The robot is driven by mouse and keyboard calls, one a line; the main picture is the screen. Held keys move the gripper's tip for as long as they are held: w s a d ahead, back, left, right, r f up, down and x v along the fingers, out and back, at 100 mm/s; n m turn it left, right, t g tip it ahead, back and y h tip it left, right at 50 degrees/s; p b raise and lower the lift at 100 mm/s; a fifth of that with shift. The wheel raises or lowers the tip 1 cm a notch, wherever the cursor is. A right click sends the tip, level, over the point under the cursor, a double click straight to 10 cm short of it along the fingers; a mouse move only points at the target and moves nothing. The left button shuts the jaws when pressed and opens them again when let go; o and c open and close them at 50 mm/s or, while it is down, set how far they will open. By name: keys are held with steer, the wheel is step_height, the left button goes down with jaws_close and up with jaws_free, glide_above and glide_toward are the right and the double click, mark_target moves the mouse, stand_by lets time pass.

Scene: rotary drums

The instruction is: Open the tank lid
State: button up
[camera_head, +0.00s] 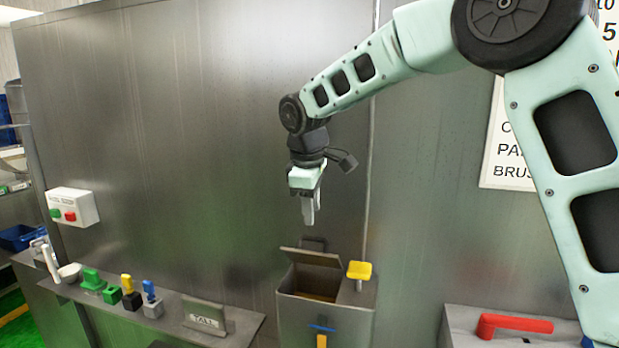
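A grey metal tank (297,312) stands at bottom centre against the steel wall. Its hinged lid (313,257) stands raised and tilted at the back, and the tank's opening shows a brownish inside below it. My gripper (309,222) points down above the lid, apart from it, with nothing visible in it. Its fingers overlap in this view, so I cannot tell whether they are open or shut. The lower part of the tank is cut off by the picture edge.
A yellow knob (359,271) stands on the tank's right side. A shelf (245,322) at left carries green, yellow and blue handled pieces and a "TALL" plate (205,315). A red handle (515,324) lies on a box at right. A button box (73,207) is on the wall.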

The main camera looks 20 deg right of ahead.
step_height(320, 180, up, 10)
steer(key=s+a+b, duration=0.1)
steer(key=shift+s+b, duration=0.35)
steer(key=shift+a+f, duration=0.1)
steer(key=shift+f, duration=0.05)
steer(key=c, duration=0.7)
steer(key=shift+s+a+f+n, duration=0.1)
steer(key=shift+a+f+n, duration=0.15)
steer(key=shift+n, duration=0.45)
jaws_close()
steer(key=n+t+h+p, duration=0.2)
steer(key=n, duration=1.5)
glide_toward(312, 238)
steer(key=f+p, duration=0.1)
steer(key=f, duration=0.1)
steer(key=d+f+p, duration=0.1)
steer(key=f, duration=0.2)
steer(key=f+p, duration=0.1)
steer(key=f, duration=0.1)
steer(key=shift+w+d+f, duration=0.25)
steer(key=shift+w+d, duration=0.05)
steer(key=shift+d, duration=0.05)
